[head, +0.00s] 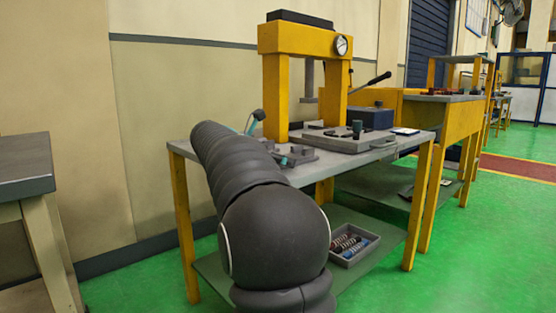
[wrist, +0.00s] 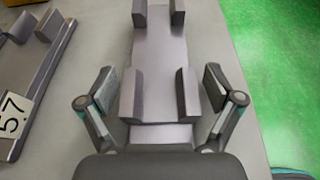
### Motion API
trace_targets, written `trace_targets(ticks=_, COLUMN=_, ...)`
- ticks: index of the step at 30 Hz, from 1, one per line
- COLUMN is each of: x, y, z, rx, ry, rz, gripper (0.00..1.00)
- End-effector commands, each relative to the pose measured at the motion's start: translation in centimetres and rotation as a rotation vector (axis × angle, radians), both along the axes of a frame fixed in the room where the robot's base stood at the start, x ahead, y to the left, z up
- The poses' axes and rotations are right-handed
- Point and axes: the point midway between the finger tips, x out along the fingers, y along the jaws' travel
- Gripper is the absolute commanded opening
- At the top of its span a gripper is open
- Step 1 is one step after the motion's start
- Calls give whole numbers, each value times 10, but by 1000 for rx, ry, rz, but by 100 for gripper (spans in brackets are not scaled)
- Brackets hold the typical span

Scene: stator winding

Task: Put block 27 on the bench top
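A grey metal block (wrist: 160,70) with pairs of upright jaws lies on the bench top in the wrist view, its near end hidden by my gripper's body. No number shows on it, so I cannot tell whether it is block 27. My gripper (wrist: 161,88) is open, with one finger on each side of the block's near jaws; whether the fingers touch them is unclear. In the head view my gripper is mostly hidden behind my arm, beside a grey jawed block (head: 300,154). The bench top (head: 400,149) is grey on yellow legs.
Another grey block (wrist: 46,70), labelled 57, lies to the left in the wrist view. A bin of springs (head: 350,245) sits on the lower shelf. Green floor lies beyond the bench edge.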

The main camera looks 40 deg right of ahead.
Motion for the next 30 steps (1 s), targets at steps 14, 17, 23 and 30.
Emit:
trace_targets(ticks=14, x=-1, y=21, z=13, rx=0, ry=-1, rz=3, gripper=91)
trace_targets(ticks=17, x=-2, y=39, z=21, rx=0, ry=-3, rz=4, gripper=91)
trace_targets(ticks=23, x=-5, y=76, z=36, rx=0, ry=-1, rz=4, gripper=91)
trace_targets(ticks=30, x=-8, y=104, z=46, rx=0, ry=-1, rz=2, gripper=91)
